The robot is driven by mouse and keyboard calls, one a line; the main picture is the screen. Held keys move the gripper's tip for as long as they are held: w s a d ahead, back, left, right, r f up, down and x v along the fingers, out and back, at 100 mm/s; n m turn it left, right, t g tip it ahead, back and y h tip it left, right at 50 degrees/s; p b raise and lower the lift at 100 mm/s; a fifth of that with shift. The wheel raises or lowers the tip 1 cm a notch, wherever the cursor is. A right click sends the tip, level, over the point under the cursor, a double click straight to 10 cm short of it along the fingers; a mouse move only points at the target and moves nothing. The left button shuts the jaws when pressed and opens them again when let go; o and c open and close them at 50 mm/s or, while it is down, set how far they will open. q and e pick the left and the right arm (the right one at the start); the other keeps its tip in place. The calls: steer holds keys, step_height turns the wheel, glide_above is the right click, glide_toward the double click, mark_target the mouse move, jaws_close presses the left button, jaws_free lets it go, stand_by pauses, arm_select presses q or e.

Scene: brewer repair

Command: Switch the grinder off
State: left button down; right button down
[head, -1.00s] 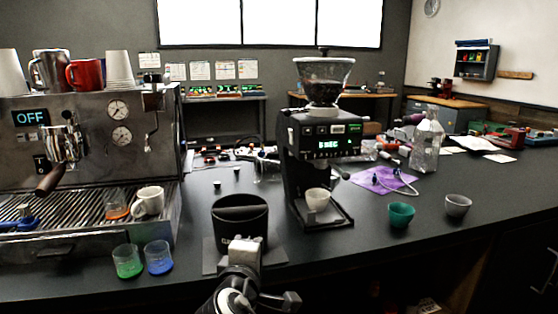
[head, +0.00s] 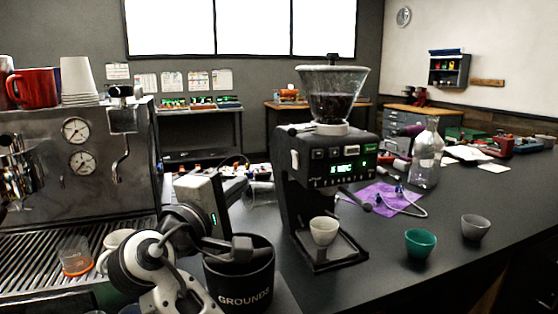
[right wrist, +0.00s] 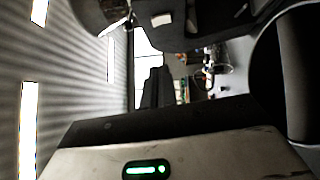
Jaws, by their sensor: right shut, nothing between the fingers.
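The black grinder (head: 300,180) stands upright at the middle of the counter in the head view, with a clear bean hopper (head: 332,92) on top. Its front display (head: 350,168) is lit green, with small lettering too blurred to read surely. A cream cup (head: 323,231) stands on the grinder's base. My right gripper (head: 241,248) is shut and empty, low to the left of the grinder, over the grounds bin and apart from the grinder. The right wrist view does not clearly show the grinder's controls. My left gripper is out of view.
The black grounds bin (head: 240,288) stands in front, left of the grinder. The espresso machine (head: 80,185) fills the left. A teal cup (head: 420,243) and a grey cup (head: 475,227) stand to the right. A purple cloth (head: 385,197) and glass bottle (head: 427,155) are behind them.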

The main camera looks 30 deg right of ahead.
mark_target(295, 160)
arm_select(q)
steer(key=p, duration=0.1)
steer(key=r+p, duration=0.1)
steer(key=p, duration=0.1)
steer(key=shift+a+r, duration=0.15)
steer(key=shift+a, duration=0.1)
arm_select(e)
steer(key=s+d+x, duration=0.1)
steer(key=s+x, duration=0.1)
steer(key=x, duration=1.1)
steer(key=shift+d, duration=0.2)
steer(key=shift+s, duration=0.1)
